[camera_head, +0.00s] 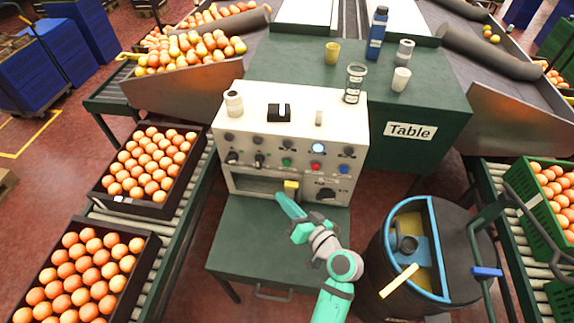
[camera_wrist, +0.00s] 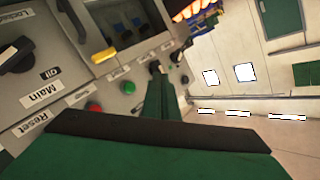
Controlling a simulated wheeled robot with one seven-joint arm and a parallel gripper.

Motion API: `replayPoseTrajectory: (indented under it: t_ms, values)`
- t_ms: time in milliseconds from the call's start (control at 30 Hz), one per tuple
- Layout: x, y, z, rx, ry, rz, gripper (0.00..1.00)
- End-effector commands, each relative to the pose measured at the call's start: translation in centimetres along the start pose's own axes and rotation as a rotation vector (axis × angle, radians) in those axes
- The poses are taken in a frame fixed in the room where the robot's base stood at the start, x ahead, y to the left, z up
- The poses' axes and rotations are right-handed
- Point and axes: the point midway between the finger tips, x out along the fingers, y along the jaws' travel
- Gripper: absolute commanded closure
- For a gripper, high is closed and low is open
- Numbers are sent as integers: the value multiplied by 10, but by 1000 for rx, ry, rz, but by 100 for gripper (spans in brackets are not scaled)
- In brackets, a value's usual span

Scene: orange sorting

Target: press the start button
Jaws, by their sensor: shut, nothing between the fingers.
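The control box (camera_head: 240,125) is cream-white with knobs and coloured buttons on its front. A green button (camera_head: 286,162) sits left of a red button (camera_head: 316,167) and a blue button (camera_head: 344,169). The wrist view shows the green button (camera_wrist: 128,88) and red button (camera_wrist: 95,108), each with a small label too small to read surely. My gripper (camera_head: 283,201) is shut and empty, below the green button and in front of the box's lower part. In the wrist view my green finger (camera_wrist: 158,100) reaches up beside the green button. I cannot tell whether it touches the panel.
A yellow piece (camera_head: 291,186) sticks out near my gripper, by an opening in the box. A black rotary switch (camera_wrist: 14,55) with a "Main" label is on the panel. A blue-rimmed bin (camera_head: 432,215) stands right. Crates of oranges (camera_head: 118,203) stand left.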

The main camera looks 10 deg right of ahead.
Motion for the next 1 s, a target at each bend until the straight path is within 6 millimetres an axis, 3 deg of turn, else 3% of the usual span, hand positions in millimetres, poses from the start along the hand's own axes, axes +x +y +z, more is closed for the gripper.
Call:
replayPoseTrajectory:
  t_ms: [1000]
  values:
    - [61,43,-44,-1,-1,-1,100]
